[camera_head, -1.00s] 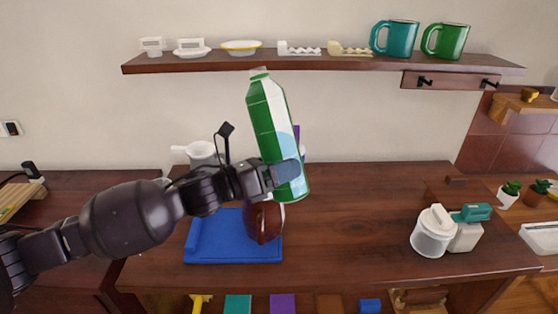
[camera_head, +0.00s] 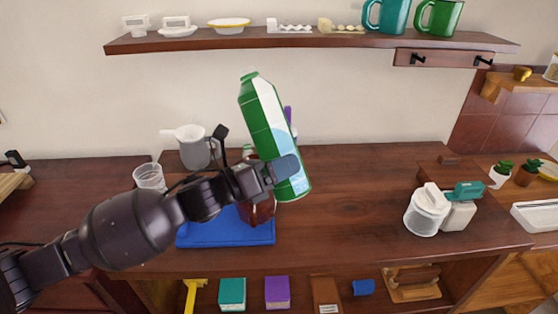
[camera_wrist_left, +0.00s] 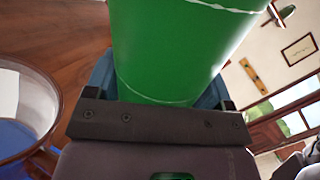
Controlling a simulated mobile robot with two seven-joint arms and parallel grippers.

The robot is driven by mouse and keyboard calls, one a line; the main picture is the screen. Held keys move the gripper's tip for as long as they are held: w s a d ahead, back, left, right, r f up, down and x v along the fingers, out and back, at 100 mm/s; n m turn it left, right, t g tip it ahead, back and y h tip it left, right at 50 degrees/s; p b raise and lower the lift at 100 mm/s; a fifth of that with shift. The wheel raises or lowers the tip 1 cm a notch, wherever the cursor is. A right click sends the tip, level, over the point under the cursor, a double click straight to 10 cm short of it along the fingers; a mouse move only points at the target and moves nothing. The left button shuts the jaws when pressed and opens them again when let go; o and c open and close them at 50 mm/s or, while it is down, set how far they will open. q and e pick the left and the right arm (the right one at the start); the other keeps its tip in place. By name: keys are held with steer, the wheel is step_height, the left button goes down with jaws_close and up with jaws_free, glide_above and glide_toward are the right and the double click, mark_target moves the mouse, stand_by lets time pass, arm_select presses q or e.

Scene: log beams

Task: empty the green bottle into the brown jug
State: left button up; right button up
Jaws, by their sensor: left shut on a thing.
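The green bottle (camera_head: 264,112) has a green cap and a white and pale-blue label. It is tilted, with its top leaning left. My left gripper (camera_head: 282,172) is shut on its lower part and holds it up. The bottle also fills the upper middle of the left wrist view (camera_wrist_left: 180,45). The brown jug (camera_head: 262,212) stands on the blue mat (camera_head: 205,234), below and behind my left gripper, which hides much of it. A round, see-through rim (camera_wrist_left: 57,95) shows at the left of the wrist view, beside the bottle. My right gripper is not in view.
A clear cup (camera_head: 149,177) and a white pitcher (camera_head: 193,150) stand at the left. A white-lidded jar (camera_head: 424,216) stands at the right of the brown counter (camera_head: 345,205). The counter's middle is clear. A wall shelf (camera_head: 300,42) runs above.

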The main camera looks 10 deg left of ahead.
mark_target(291, 187)
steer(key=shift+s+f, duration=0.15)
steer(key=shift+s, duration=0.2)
arm_select(q)
steer(key=shift+d, duration=0.1)
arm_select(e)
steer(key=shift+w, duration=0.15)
arm_select(q)
steer(key=shift+s+d+f+n, duration=0.3)
steer(key=shift+f+n, duration=0.1)
steer(key=shift+f, duration=0.1)
steer(key=shift+s+d+f+n+b, duration=0.2)
steer(key=shift+d+f+n+b, duration=0.1)
steer(key=shift+f+b, duration=0.15)
steer(key=shift+s+d+f+n+t+b, duration=0.3)
steer(key=shift+s+d+f+n+t, duration=0.2)
steer(key=shift+f+n, duration=0.25)
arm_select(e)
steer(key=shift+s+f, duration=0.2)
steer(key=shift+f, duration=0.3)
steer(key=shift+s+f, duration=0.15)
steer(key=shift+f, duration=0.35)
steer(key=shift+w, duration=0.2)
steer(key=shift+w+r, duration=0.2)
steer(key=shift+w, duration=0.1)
arm_select(q)
steer(key=shift+d, duration=0.1)
